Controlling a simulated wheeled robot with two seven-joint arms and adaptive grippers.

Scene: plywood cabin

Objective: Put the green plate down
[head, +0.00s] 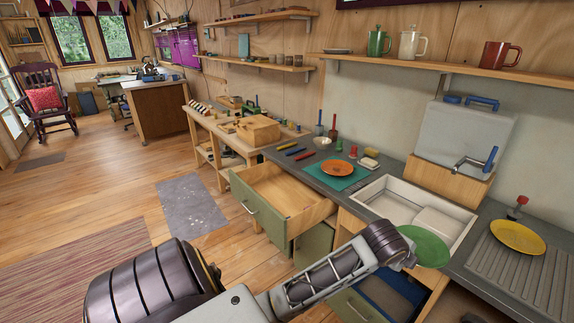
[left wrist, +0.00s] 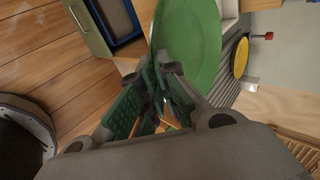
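The green plate (head: 427,247) is held up near the front edge of the counter, by the sink (head: 385,203) and the ribbed drainboard (head: 518,275). My left gripper (head: 406,250) is at the plate's left rim in the head view. In the left wrist view, the fingers of my left gripper (left wrist: 163,78) are closed on the rim of the green plate (left wrist: 192,40). The plate hides part of the sink's front edge. My right gripper is in neither view.
A yellow plate (head: 518,237) lies on the drainboard, with a red-handled item (head: 517,207) behind it. An open drawer (head: 283,197) and a lower open drawer (head: 365,307) jut out below the counter.

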